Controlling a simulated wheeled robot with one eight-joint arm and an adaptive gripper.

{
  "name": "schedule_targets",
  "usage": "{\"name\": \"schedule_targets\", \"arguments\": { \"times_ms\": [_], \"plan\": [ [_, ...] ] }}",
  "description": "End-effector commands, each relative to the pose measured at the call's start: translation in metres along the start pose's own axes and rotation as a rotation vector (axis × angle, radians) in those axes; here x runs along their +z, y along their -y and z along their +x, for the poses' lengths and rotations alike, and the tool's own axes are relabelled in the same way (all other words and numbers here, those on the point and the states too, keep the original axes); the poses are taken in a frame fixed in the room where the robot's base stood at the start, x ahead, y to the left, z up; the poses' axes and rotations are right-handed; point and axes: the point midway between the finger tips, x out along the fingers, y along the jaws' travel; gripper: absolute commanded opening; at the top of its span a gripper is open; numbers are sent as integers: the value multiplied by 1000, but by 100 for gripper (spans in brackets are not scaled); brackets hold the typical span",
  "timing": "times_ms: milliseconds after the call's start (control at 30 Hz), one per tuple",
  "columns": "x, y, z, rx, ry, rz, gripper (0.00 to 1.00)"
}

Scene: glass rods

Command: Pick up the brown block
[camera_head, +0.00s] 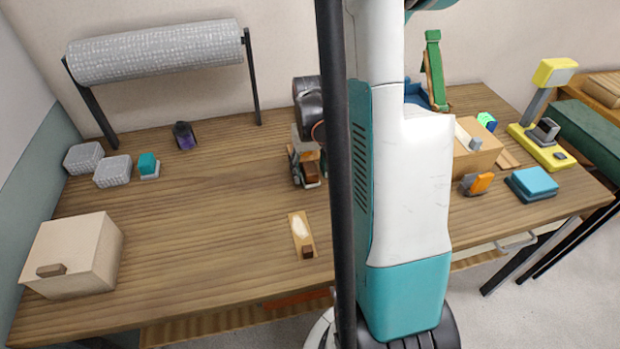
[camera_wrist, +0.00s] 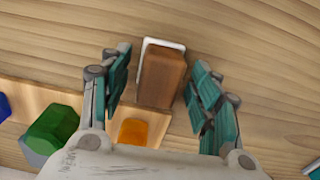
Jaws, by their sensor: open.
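The brown block (camera_wrist: 162,78) is upright in the wrist view, with a white plate (camera_wrist: 148,45) beside or under it. My gripper (camera_wrist: 160,85) is open, with one teal finger on each side of the block. A gap shows at both fingers, wider at the right one. In the head view the brown block (camera_head: 311,172) shows at the lower end of my gripper (camera_head: 305,165), close to the table; its lower part and the far finger are hard to make out there.
In the wrist view a light wooden board (camera_wrist: 60,92) lies below left, with a green block (camera_wrist: 52,128) and an orange block (camera_wrist: 134,132) near it. In the head view a wooden strip (camera_head: 298,228) lies in front of my gripper. A cream box (camera_head: 75,240) stands at left; the middle-left table (camera_head: 210,215) is clear.

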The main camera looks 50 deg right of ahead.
Motion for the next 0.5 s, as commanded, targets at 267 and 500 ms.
{"name": "schedule_targets", "arguments": {
  "times_ms": [267,500],
  "plan": [
    [0,0,8,0,0,0,57],
    [0,0,8,0,0,0,9]
  ]
}}
